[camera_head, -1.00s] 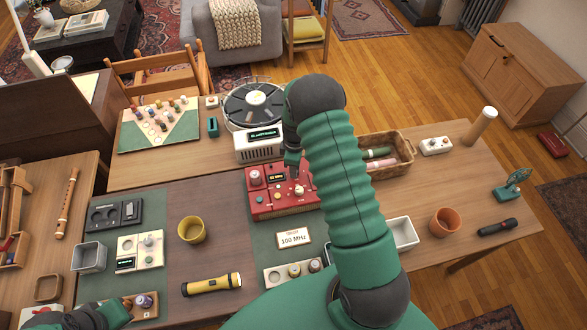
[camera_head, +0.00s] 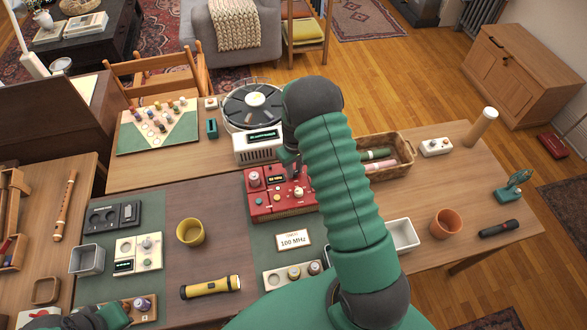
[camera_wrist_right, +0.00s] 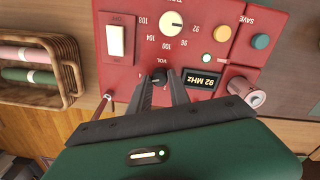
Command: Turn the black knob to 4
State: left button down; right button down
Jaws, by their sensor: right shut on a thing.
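The red radio panel (camera_head: 265,207) stands on the table, and it fills much of the right wrist view (camera_wrist_right: 205,60). The small black knob (camera_wrist_right: 158,76) sits under the upside-down VOL label. My right gripper (camera_wrist_right: 162,88) is shut on it, one finger on each side. The fingers hide part of the knob and its scale, so I cannot read its setting. In the head view my right gripper (camera_head: 294,170) is over the panel, partly hidden by my arm. My left gripper (camera_head: 112,315) is at the lower left; its fingers are not clear.
On the panel are a white tuning knob (camera_wrist_right: 172,24), a white switch (camera_wrist_right: 116,40), a yellow button (camera_wrist_right: 222,33) and a 92 MHz display (camera_wrist_right: 202,79). A "100 MHz" card (camera_head: 293,240) lies in front. A wicker basket (camera_head: 404,145) stands to the right.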

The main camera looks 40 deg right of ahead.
aim_at(296, 172)
jog(key=shift+s+f+m, duration=0.15)
jog(key=shift+s+m, duration=0.15)
jog(key=c, duration=1.4)
grip_release()
jog(key=shift+o, duration=1)
jog(key=shift+d, duration=0.1)
jog(key=shift+w, duration=0.1)
jog(key=shift+r, duration=0.2)
notch_tip(296, 172, up, 16)
jog(key=b, duration=0.1)
jog(key=shift+r, duration=0.25)
